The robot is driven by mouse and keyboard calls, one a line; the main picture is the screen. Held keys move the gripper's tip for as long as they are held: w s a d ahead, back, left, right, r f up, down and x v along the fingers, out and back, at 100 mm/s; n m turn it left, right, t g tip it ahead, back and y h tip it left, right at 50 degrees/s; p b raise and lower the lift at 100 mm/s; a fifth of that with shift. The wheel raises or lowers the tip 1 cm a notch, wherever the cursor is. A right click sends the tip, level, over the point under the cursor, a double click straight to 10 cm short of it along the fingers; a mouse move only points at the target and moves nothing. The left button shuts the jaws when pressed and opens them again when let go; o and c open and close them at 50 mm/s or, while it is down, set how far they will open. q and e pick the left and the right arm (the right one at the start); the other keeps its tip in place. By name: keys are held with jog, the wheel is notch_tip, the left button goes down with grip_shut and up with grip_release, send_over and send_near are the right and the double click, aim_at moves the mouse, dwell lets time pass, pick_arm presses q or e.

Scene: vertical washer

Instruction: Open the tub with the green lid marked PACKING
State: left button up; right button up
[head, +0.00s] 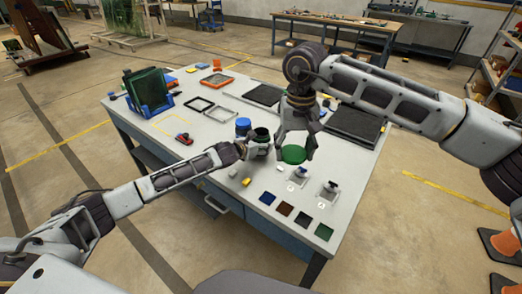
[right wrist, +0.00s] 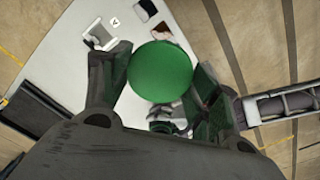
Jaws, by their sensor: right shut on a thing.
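The round green lid (head: 293,154) hangs level under my right gripper (head: 297,143), to the right of the tub. In the right wrist view the lid (right wrist: 160,71) sits between the two fingertips (right wrist: 162,80), which are shut on it. The open tub (head: 259,144), with a dark mouth, is beside the lid on the worktable. My left gripper (head: 244,148) is at the tub's left side; its fingers are too small to tell whether they are closed on it. No PACKING marking can be read.
A blue-lidded tub (head: 243,125) stands just behind the open tub. Dark trays (head: 352,125) are at the back right. A blue rack (head: 150,100) stands at the far left.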

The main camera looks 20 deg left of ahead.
pick_arm(q)
jog(key=shift+f, duration=1.7)
jog(key=o, duration=2)
jog(key=shift+f, duration=0.1)
jog(key=shift+s, duration=0.1)
jog(key=shift+v, duration=5.95)
